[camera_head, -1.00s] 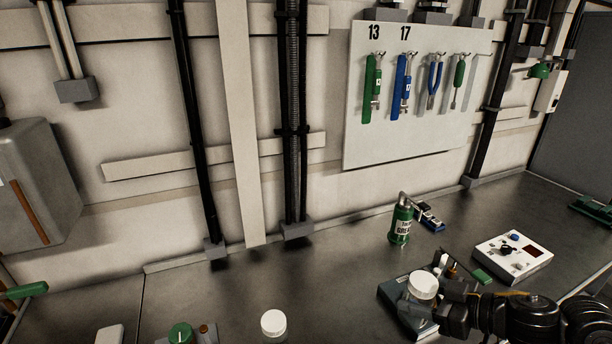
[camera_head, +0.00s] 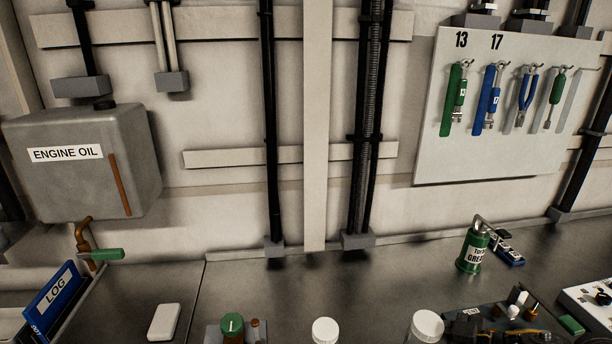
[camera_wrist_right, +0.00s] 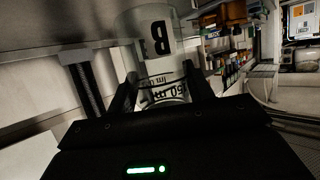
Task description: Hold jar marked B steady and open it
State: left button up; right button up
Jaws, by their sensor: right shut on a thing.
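The jar marked B (camera_wrist_right: 152,40) is clear with black print and sits between the two fingers of my right gripper (camera_wrist_right: 160,82) in the right wrist view. The gripper is shut on it. In the head view a white-lidded jar (camera_head: 427,326), by its place the same one, is at the bottom edge, its lid on. My left gripper is not in view.
Another white-lidded jar (camera_head: 325,330) stands to the left. A green-capped item (camera_head: 232,326) and a white block (camera_head: 164,321) are farther left. A green grease can (camera_head: 473,250) stands behind. A dark tray (camera_head: 545,325) with small parts is at right. The bench middle is clear.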

jog(key=shift+r, duration=0.15)
jog(key=s+a+r+n+g+y, duration=0.2)
jog(key=a+r+n+g, duration=0.2)
jog(key=a+r, duration=0.6)
notch_tip(320, 180, up, 3)
jog(key=shift+a+f+n+g, duration=0.15)
jog(key=shift+a+n+g, duration=0.15)
jog(key=shift+g, duration=0.2)
grip_shut()
jog(key=s+f+m+t+h+p, duration=0.1)
jog(key=s+f+m+t+p, duration=0.2)
jog(key=s+f+p, duration=0.3)
jog(key=shift+d+f+t+p, duration=0.15)
jog(key=shift+f+t+p, duration=0.2)
jog(key=shift+f, duration=0.65)
jog(key=shift+w+d+m+t+h, duration=0.1)
jog(key=shift+m+t+h, duration=0.2)
jog(key=shift+m, duration=0.1)
